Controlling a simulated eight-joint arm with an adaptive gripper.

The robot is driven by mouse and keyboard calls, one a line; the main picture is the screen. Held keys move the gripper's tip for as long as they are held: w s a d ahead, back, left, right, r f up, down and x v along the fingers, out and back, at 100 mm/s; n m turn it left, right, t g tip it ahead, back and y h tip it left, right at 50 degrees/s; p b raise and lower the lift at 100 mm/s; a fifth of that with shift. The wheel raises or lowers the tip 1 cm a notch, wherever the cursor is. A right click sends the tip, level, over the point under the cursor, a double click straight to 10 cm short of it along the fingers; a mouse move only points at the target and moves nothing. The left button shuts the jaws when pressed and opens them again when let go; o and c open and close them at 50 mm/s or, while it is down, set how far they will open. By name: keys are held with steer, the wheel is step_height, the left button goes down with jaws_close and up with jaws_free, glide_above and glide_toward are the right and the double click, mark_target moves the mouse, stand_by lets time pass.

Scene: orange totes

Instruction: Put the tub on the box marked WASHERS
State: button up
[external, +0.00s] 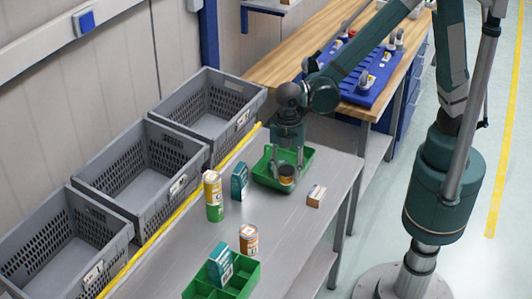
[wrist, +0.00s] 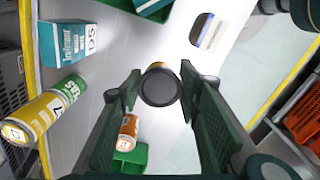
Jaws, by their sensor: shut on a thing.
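The tub (external: 287,181) is small, with a dark round top and a yellow-orange side. My gripper (external: 286,170) is shut on it, one finger on each side. In the wrist view the dark top of the tub (wrist: 160,86) sits between my gripper's fingers (wrist: 158,80). In the external view it overlaps the front of a green tray (external: 264,171); its exact height is unclear. A small white and brown box (external: 316,196) lies right of the tray. A teal box (external: 240,181) stands left of it. I cannot read WASHERS on any box.
A yellow-green can stack (external: 213,196) and an orange-white can (external: 249,239) stand on the grey table. A second green tray (external: 240,283) holds another teal box (external: 221,265). Grey crates (external: 140,178) line the back edge. Bare tabletop lies between the cans and small box.

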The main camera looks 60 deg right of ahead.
steer(key=r+n+p, duration=0.1)
steer(key=r+n, duration=0.1)
glide_above(317, 192)
steer(key=shift+f, duration=0.25)
steer(key=shift+f, duration=2.9)
steer(key=shift+f+b, duration=0.3)
steer(key=shift+f, duration=1.8)
steer(key=shift+f, duration=0.15)
